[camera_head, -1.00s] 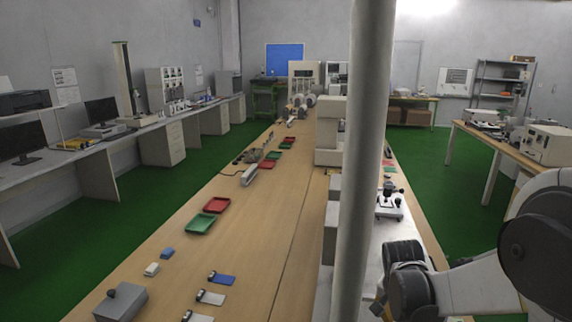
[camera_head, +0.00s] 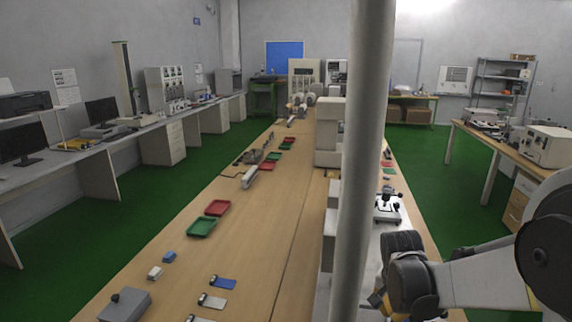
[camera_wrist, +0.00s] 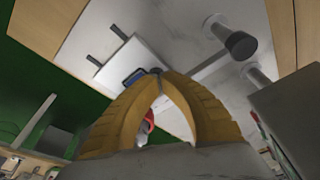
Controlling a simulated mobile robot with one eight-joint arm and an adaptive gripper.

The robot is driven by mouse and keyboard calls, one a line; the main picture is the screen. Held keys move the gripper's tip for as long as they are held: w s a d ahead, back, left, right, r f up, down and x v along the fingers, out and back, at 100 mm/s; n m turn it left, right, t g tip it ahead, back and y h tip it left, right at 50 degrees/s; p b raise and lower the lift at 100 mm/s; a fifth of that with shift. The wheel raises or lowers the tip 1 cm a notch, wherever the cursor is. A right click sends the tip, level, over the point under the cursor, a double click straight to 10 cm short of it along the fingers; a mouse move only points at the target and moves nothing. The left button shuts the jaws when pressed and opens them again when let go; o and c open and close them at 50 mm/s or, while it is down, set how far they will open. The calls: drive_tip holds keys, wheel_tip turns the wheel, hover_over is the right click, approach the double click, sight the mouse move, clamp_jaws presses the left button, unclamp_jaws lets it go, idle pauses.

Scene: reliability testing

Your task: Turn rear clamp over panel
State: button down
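A white fixture (camera_head: 388,212) with black clamp parts stands on the light bench right of the pole. I cannot tell which is the rear clamp. My gripper (camera_head: 376,302) is in front of the fixture and apart from it. In the wrist view its yellow fingers (camera_wrist: 158,74) meet at the tips, with nothing visible held; they partly cover the plate and panel.
A white post with a dark end (camera_wrist: 237,42) stands right of the plate in the wrist view. A grey pole (camera_head: 365,160) hides part of the bench. The long wooden table (camera_head: 235,240) holds red and green trays (camera_head: 217,207). Green floor (camera_head: 435,185) is open at right.

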drive_tip(key=f+b, duration=0.1)
drive_tip(key=f, duration=0.1)
drive_tip(key=d+f+b, duration=0.1)
drive_tip(key=f+b, duration=0.2)
drive_tip(key=f, duration=0.1)
drive_tip(key=shift+s+d+f+b, duration=0.1)
drive_tip(key=shift+s+d+b, duration=0.1)
drive_tip(key=shift+s+b, duration=0.15)
idle(0.4)
